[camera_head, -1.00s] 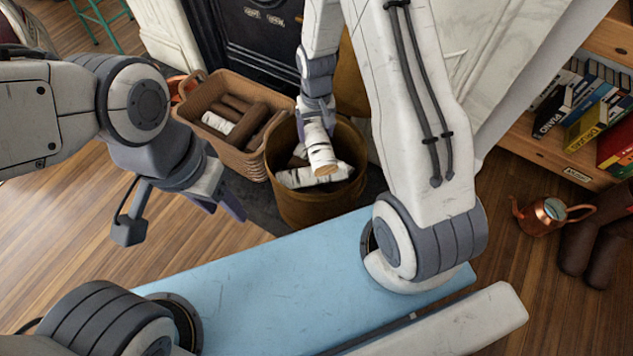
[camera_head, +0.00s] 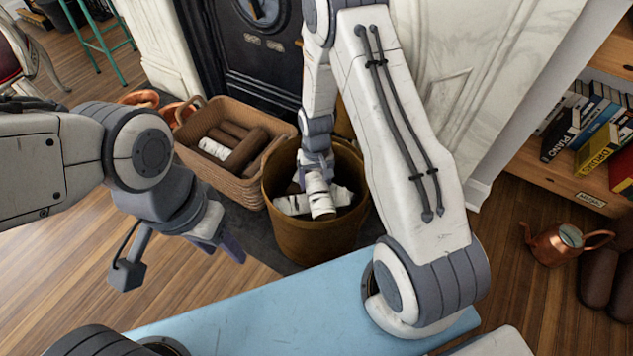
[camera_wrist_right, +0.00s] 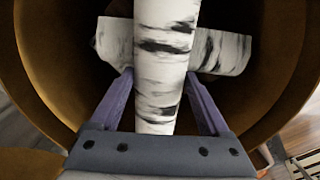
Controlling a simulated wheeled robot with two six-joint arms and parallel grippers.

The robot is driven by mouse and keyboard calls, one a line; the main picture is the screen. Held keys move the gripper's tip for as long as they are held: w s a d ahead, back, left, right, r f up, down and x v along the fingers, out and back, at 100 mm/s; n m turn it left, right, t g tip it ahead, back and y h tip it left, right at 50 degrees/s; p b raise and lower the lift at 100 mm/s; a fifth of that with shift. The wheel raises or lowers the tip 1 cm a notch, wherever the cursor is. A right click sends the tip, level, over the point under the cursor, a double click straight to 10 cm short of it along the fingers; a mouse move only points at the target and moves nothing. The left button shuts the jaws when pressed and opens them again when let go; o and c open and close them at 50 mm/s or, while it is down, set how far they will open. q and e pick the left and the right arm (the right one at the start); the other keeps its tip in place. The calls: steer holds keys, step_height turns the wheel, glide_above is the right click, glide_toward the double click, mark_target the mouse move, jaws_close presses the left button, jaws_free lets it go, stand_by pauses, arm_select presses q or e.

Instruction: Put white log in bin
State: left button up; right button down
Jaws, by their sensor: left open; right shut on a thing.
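A white birch log (camera_head: 319,194) with dark marks is in my right gripper (camera_head: 314,172), over the mouth of a round brown bin (camera_head: 308,240). In the right wrist view the log (camera_wrist_right: 162,60) lies between the two purple fingers of the gripper (camera_wrist_right: 160,100), with the bin's wall (camera_wrist_right: 50,60) around it. Another white log (camera_head: 292,204) lies inside the bin, crosswise beneath the held one; it also shows in the right wrist view (camera_wrist_right: 225,52). My left gripper (camera_head: 222,243) is open and empty, left of the bin above the floor.
A wicker basket (camera_head: 245,188) with brown logs (camera_head: 247,150) and a white log (camera_head: 213,149) stands left of the bin. A copper kettle (camera_head: 563,243) is at the right near a bookshelf (camera_head: 575,185). The dark fireplace (camera_head: 262,62) is behind.

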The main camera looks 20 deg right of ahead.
steer(key=shift+r, duration=0.1)
jaws_free()
